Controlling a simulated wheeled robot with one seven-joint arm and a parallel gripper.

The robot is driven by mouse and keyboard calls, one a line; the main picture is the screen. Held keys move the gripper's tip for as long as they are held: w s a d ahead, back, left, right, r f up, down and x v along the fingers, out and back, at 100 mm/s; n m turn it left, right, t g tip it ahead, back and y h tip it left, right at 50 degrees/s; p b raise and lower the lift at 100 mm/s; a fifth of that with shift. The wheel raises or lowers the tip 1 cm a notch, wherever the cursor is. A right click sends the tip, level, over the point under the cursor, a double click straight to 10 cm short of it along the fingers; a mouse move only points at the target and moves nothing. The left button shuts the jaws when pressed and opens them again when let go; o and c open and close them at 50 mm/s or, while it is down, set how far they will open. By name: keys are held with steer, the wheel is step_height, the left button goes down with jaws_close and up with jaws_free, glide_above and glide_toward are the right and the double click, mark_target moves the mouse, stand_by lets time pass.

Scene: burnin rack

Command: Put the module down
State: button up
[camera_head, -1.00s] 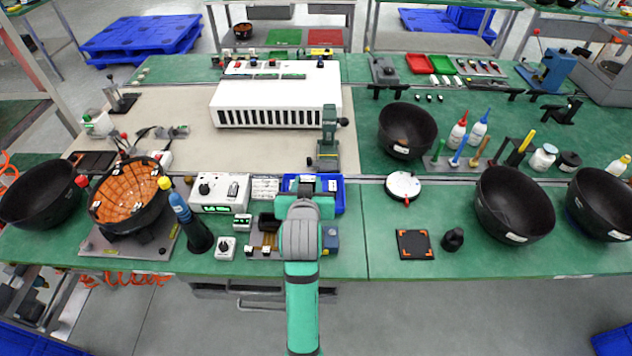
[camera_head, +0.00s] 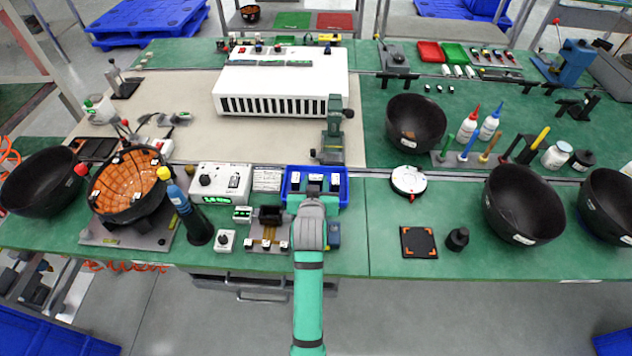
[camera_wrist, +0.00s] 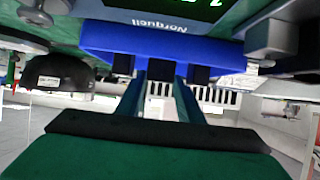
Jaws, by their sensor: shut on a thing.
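The blue tray (camera_head: 345,197) sits near the table's front, below the white slotted chassis. Three small dark modules with white labels show in a row in it. My gripper (camera_head: 315,196) reaches over the tray's front side from below, its fingertips largely hidden in the head view. In the wrist view, which is upside down, two teal fingers (camera_wrist: 160,88) close around the middle module (camera_wrist: 160,69). The dark modules beside it (camera_wrist: 122,65) show on both sides. The blue tray's wall (camera_wrist: 160,42) is there too. The held module looks level with its neighbours; its contact with the tray floor is hidden.
A fixture with copper-coloured strips (camera_head: 268,236) and a white instrument (camera_head: 222,180) stand left of the tray. The white slotted chassis (camera_head: 282,85) is behind, with a green stand (camera_head: 333,140) close by. Green table is free to the right, before a black square pad (camera_head: 419,242).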

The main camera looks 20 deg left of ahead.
steer(key=shift+a+f, duration=0.1)
steer(key=o, duration=1.1)
steer(key=shift+c, duration=0.2)
steer(key=shift+s+r, duration=0.1)
steer(key=shift+r, duration=0.15)
steer(key=v, duration=1.1)
steer(key=shift+s+d+r, duration=0.15)
steer(key=shift+s+d, duration=0.05)
steer(key=shift+s, duration=0.1)
